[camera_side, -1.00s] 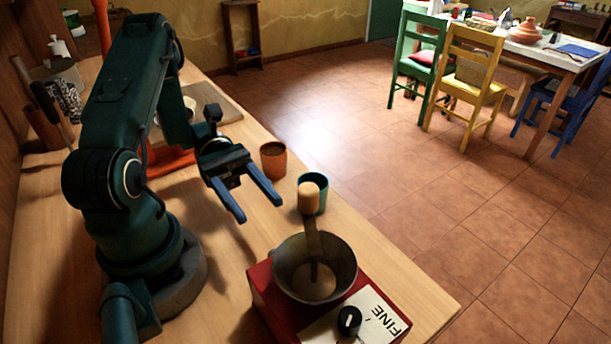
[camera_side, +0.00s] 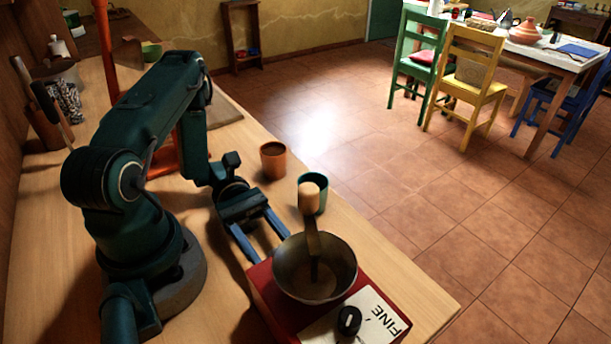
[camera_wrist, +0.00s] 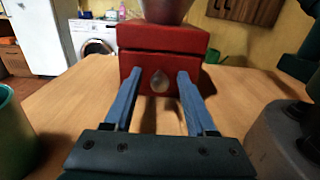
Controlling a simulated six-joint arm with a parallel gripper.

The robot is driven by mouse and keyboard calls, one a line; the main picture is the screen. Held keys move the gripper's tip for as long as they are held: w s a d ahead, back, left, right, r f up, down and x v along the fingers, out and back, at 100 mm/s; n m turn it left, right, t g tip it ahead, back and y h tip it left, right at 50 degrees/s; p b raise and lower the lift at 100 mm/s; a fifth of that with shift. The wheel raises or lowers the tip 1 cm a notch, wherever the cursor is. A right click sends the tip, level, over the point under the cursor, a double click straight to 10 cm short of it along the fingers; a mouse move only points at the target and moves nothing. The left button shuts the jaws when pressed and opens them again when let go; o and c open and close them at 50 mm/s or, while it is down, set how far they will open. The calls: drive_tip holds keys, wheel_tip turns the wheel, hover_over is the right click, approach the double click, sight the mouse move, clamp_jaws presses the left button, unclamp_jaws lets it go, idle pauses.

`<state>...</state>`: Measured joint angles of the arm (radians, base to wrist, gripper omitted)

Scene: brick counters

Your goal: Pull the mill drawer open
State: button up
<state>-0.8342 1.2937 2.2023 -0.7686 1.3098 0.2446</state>
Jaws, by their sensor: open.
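The mill is a red box (camera_side: 268,284) with a metal bowl (camera_side: 318,268) and a crank with a wooden knob on top, at the front of the counter. The drawer looks shut. My gripper (camera_wrist: 155,85) is open, its two blue fingers pointing at the drawer with one on each side of the knob. I cannot tell whether they touch it. In the side view my gripper (camera_side: 262,248) is low beside the mill, and the drawer front is hidden.
An orange cup (camera_side: 273,161) and a teal cup (camera_side: 319,201) stand behind the mill near the counter's right edge. A green cup (camera_wrist: 14,130) is close at the left in the wrist view. Bare counter (camera_side: 60,235) lies to the left of my arm.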

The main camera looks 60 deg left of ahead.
drive_tip(key=shift+d, duration=0.1)
clamp_jaws()
idle(1.4)
